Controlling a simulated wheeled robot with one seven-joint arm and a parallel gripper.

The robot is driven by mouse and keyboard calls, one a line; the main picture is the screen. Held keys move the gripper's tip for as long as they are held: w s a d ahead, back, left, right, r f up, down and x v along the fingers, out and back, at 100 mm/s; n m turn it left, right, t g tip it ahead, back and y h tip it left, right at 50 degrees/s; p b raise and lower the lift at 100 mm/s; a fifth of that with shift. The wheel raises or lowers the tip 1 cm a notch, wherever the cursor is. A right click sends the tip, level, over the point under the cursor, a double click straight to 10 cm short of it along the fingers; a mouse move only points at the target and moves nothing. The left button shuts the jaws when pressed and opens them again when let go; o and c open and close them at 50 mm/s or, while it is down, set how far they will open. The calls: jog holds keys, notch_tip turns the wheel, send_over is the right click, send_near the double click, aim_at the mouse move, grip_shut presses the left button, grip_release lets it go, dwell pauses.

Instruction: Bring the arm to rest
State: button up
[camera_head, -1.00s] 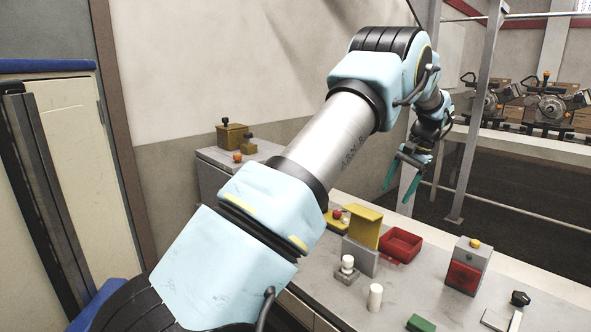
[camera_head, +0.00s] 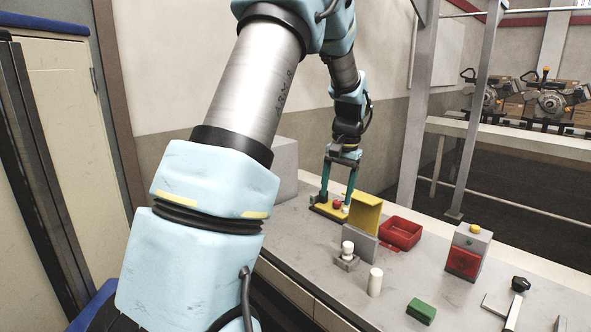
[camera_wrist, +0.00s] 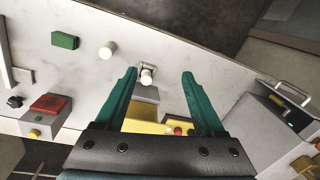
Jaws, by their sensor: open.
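My gripper (camera_head: 337,198) is open and empty, with two teal fingers pointing down at the back of the bench, by the yellow base with a red knob (camera_head: 337,204). In the wrist view my gripper (camera_wrist: 160,84) shows its fingers wide apart. Between and beyond them are a white-topped grey fixture (camera_wrist: 147,75) and a yellow plate (camera_wrist: 145,126). Whether the fingertips touch the yellow base cannot be told. My arm reaches up and over from the lower left in the head view.
On the bench (camera_head: 330,275) stand a yellow-and-grey bracket (camera_head: 365,215), a red tray (camera_head: 400,233), a white cylinder (camera_head: 375,282), a green block (camera_head: 421,311) and a grey-and-red button box (camera_head: 467,253). A metal post (camera_head: 472,120) rises behind. A cabinet (camera_head: 65,110) is at left.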

jog(key=s+a+f+n+b, duration=0.2)
jog(key=s+a+f, duration=0.2)
jog(key=s+a, duration=0.4)
jog(key=s+a+f+n+t+h+b, duration=0.1)
jog(key=s+a+f+n+b, duration=0.1)
jog(key=s+a, duration=0.7)
notch_tip(320, 180, down, 2)
jog(key=s+n, duration=0.1)
jog(key=s, duration=0.1)
jog(key=shift+s+a+b, duration=0.2)
jog(key=shift+s+b, duration=0.15)
jog(key=shift+b, duration=0.05)
